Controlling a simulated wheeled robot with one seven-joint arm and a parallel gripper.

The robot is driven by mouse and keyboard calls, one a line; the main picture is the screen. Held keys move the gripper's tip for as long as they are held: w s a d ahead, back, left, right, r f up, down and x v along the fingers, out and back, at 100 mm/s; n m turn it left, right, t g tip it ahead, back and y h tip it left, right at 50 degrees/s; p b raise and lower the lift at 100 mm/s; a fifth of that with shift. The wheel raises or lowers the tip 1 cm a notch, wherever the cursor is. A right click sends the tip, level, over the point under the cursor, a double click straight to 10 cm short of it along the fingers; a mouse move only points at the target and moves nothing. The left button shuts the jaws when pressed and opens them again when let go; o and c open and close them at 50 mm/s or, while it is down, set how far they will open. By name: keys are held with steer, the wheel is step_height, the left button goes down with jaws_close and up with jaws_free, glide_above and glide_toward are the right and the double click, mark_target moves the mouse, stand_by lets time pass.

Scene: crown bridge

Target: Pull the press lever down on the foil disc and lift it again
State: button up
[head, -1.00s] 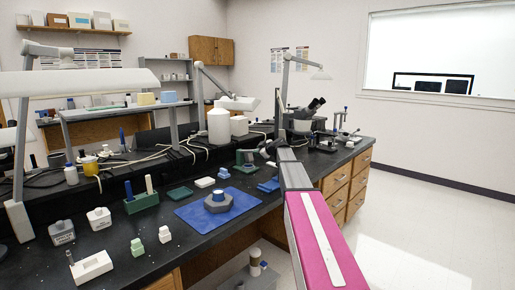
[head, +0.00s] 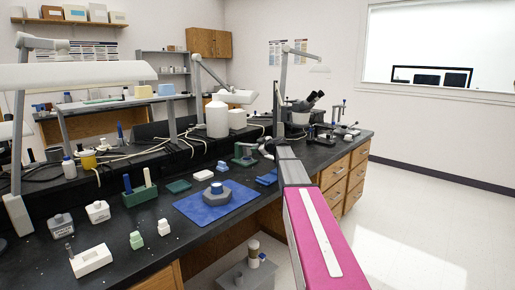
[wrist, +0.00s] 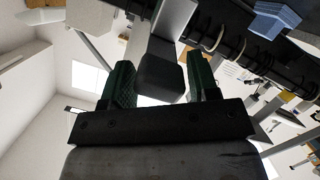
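My gripper (wrist: 161,85) shows in the wrist view with two green fingers spread wide apart. A dark grey block on a lighter grey bar (wrist: 162,78) shows between them; I cannot tell whether the fingers touch it, or whether it is the press lever. In the head view my arm reaches away from me over the bench, and its far end is small, close to a green device (head: 244,155) that may be the press. The foil disc cannot be made out.
A green holder (head: 140,194) and small white blocks stand to the left. A blue object (head: 267,178) lies beside my arm. A microscope (head: 301,110) stands behind. The floor at right is clear.

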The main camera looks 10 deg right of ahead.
steer(key=r, duration=0.4)
steer(key=shift+s+a+r, duration=0.1)
steer(key=shift+a+r, duration=0.1)
steer(key=shift+r, duration=0.05)
steer(key=s+a+r, duration=0.5)
steer(key=a+r, duration=0.1)
steer(key=a, duration=0.4)
steer(key=shift+r, duration=0.25)
